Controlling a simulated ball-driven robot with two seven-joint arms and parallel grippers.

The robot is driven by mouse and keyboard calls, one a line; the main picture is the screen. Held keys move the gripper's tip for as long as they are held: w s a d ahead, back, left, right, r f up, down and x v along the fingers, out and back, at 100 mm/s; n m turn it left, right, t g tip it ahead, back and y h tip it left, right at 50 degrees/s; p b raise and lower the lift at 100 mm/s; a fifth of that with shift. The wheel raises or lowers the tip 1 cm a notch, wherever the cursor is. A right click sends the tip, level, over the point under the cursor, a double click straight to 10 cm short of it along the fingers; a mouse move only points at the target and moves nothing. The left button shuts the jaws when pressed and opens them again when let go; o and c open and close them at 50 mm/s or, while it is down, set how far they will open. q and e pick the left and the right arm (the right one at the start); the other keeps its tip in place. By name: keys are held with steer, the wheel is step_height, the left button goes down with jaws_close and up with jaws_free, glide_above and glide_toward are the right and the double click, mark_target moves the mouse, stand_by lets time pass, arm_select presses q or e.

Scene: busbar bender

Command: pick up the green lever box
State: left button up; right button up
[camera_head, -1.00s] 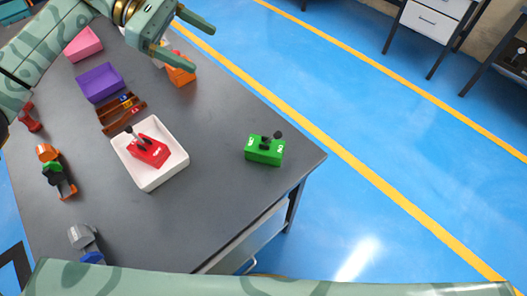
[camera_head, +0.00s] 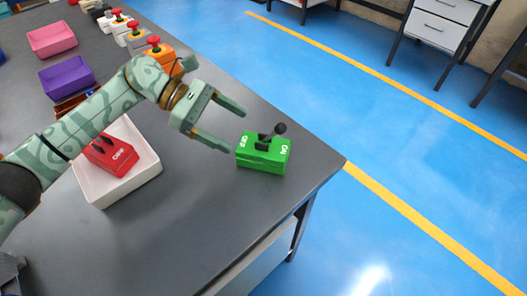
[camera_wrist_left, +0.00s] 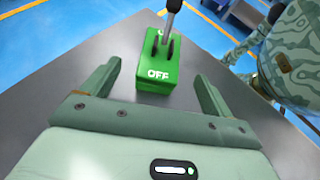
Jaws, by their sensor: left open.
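The green lever box (camera_head: 263,153) stands on the dark table near its right corner, its black lever sticking up. In the left wrist view the green box (camera_wrist_left: 157,75) shows its OFF side, just ahead of and between the fingers. My left gripper (camera_head: 232,126) is open and empty; its fingertips are just left of the box, apart from it. It also shows in the left wrist view (camera_wrist_left: 151,82). My right gripper is not seen in the head view; a patterned arm part of mine shows at the right of the left wrist view.
A white tray (camera_head: 150,172) holding a red lever box (camera_head: 110,156) lies under my left arm. Purple (camera_head: 66,78) and pink (camera_head: 52,40) bins and an orange button box (camera_head: 160,57) stand farther back. The table around the green box is clear; its edge is close on the right.

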mark_target(264, 146)
arm_select(q)
steer(key=x, duration=0.9)
steer(key=shift+s, duration=0.15)
steer(key=shift+r, duration=0.1)
steer(key=c, duration=1.3)
steer(key=shift+c, duration=0.2)
